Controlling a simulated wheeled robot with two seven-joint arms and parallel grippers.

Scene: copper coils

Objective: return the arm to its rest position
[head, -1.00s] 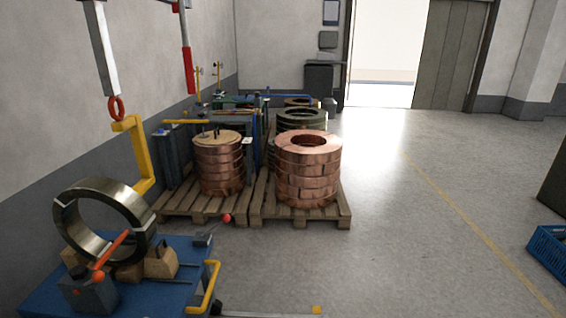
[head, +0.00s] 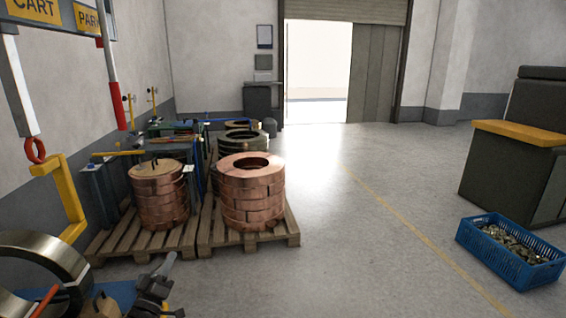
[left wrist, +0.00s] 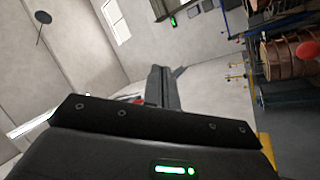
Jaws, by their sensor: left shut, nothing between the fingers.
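My left gripper (head: 168,264) shows at the lower left of the head view, in front of the blue cart (head: 122,292) and right of the large steel ring (head: 40,252). It is shut and empty. In the left wrist view the closed fingers (left wrist: 166,84) point up the picture, with open floor and walls beyond. My right gripper is in neither view.
Copper coils (head: 250,195) stand on wooden pallets (head: 290,228) ahead of the cart. A yellow hook (head: 68,195) hangs at the left. A blue crate (head: 487,262) of metal parts lies at the right. The middle floor is clear.

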